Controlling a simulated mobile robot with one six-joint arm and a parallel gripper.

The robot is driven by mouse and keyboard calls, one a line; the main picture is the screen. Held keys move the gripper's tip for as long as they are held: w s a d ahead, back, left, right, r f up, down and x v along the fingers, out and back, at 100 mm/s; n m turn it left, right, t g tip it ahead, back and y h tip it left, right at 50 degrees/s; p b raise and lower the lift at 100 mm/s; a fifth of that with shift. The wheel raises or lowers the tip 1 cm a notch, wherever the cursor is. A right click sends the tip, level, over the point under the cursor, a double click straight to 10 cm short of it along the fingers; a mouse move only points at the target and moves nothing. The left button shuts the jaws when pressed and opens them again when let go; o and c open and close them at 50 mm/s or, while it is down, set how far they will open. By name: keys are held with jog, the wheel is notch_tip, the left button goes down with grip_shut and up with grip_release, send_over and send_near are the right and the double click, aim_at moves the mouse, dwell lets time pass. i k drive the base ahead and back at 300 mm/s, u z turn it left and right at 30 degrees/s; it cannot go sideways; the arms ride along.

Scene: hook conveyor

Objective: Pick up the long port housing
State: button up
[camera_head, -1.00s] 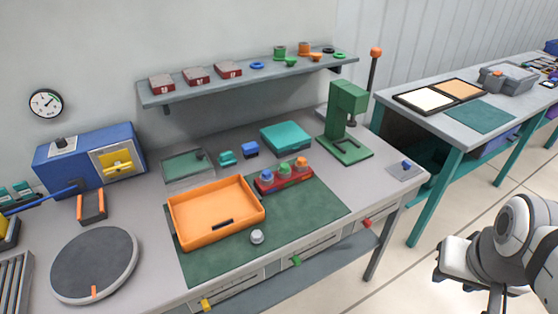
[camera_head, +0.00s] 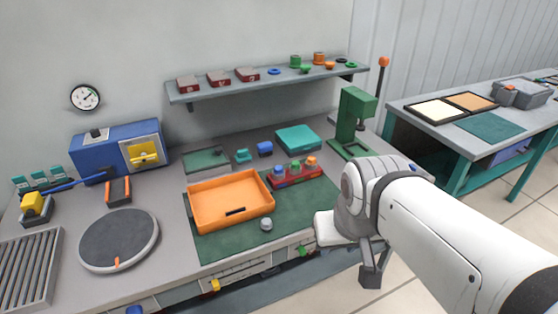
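I cannot tell for sure which part is the long port housing. A small teal housing (camera_head: 242,156) and a small blue housing (camera_head: 265,149) stand on the bench behind the orange tray (camera_head: 205,228). A dark elongated piece or slot (camera_head: 236,211) shows at the tray's front inside edge; it is too small to tell which. My gripper (camera_head: 370,272) hangs off the bench's front edge, right of the tray and apart from these parts. Only its dark fingers show partly under my wrist, and their opening is unclear.
A red holder (camera_head: 298,180) with coloured parts stands right of the tray on a green mat (camera_head: 222,250). A grey knob (camera_head: 266,224) lies in front of the tray. A green press (camera_head: 352,125), a turntable (camera_head: 119,240) and a shelf (camera_head: 225,93) surround the work area.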

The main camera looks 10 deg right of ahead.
aim_at(291, 177)
jog(key=z, duration=0.05)
jog(key=i, duration=1)
jog(key=u, duration=0.05)
